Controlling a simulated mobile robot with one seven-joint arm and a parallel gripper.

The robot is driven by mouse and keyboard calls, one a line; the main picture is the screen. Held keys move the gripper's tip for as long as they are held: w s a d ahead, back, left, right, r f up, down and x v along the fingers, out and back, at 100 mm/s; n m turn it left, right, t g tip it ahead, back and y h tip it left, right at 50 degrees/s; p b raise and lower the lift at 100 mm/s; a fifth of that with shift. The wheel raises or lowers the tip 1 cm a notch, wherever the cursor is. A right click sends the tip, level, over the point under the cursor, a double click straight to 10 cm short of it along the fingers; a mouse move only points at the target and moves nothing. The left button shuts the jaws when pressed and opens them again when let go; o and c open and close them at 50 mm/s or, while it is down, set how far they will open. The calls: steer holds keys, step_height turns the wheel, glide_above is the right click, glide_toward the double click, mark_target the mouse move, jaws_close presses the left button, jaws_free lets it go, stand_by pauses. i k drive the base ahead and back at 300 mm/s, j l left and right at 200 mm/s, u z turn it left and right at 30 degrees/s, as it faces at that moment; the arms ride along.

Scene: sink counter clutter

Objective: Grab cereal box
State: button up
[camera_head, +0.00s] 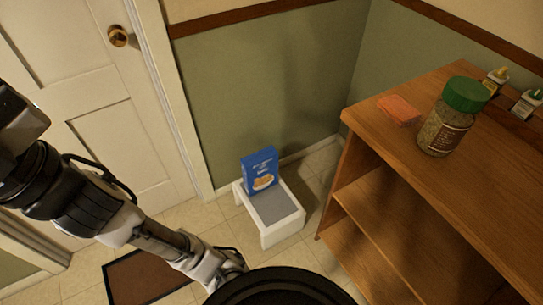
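The blue cereal box (260,171) stands upright on a small white stool with a grey top (276,208). It is at the back of the stool, close to the green wall, with a bowl of cereal pictured on its front. Nothing touches the box except the stool under it. Links of my arm cross the lower left of the view, left of the stool and apart from the box. I make out no gripper fingers in this view.
A wooden shelf unit (468,138) stands at the right, with a green-lidded jar (447,124), an orange sponge-like block (399,110) and two small bottles on top. A white door (88,87) is at the left. A brown mat (147,277) lies on the tiled floor.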

mark_target(260, 169)
steer(key=i+l, duration=0.15)
steer(key=i, duration=1.1)
